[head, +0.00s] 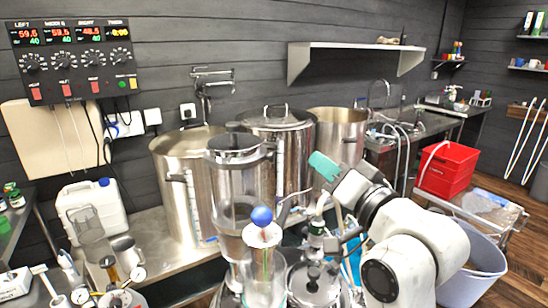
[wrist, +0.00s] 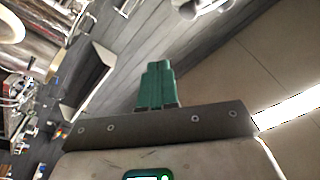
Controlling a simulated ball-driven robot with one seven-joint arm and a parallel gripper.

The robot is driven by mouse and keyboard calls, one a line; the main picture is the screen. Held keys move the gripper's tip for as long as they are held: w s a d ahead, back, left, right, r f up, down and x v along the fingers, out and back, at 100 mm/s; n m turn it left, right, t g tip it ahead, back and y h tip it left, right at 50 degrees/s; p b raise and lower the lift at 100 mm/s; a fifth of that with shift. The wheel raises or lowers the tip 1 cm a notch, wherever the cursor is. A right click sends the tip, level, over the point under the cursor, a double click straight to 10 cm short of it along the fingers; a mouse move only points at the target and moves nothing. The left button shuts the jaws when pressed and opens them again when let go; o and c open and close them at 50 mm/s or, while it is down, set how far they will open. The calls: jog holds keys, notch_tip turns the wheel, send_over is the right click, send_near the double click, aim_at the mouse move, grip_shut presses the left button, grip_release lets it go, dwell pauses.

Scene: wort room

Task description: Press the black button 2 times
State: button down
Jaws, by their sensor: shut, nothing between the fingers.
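A dark control panel (head: 75,55) hangs on the wall at the upper left of the head view. It carries lit number displays, several knobs, red switches (head: 67,89) and a small green button (head: 122,84). I cannot make out which part, if any, is a black button. My gripper (head: 322,165) has teal fingers and is in the middle of the head view, in front of the steel pots and well right of the panel. In the wrist view my gripper (wrist: 157,66) is shut and empty, and the panel does not show there.
Large steel pots (head: 187,185) stand on a steel bench below the panel. A glass vessel with a blue ball (head: 261,216) stands in front. A white canister (head: 92,211) is at the left. A red crate (head: 446,168) and a grey bin (head: 480,262) are at the right.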

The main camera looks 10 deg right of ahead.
aim_at(270, 157)
jog(key=d+n+b, duration=0.1)
jog(key=n+b, duration=0.1)
jog(key=n, duration=0.3)
jog(key=s+d+n+b, duration=0.1)
jog(key=n+b, duration=0.1)
jog(key=n, duration=0.4)
jog(key=d+n+b, duration=0.1)
jog(key=n+b, duration=0.2)
jog(key=n, duration=0.3)
jog(key=shift+s+d+f+g+h, duration=0.15)
jog(key=shift+s+d+g+h, duration=0.05)
jog(key=shift+s+g+h, duration=0.15)
jog(key=shift+a, duration=0.1)
jog(key=w+a+p, duration=0.1)
jog(key=w+a, duration=0.3)
jog(key=a, duration=0.3)
jog(key=shift+a, duration=0.25)
jog(key=shift+w+a, duration=0.1)
jog(key=shift+w, duration=0.1)
dwell(1.2)
jog(key=shift+w+a, duration=0.1)
jog(key=shift+a, duration=0.2)
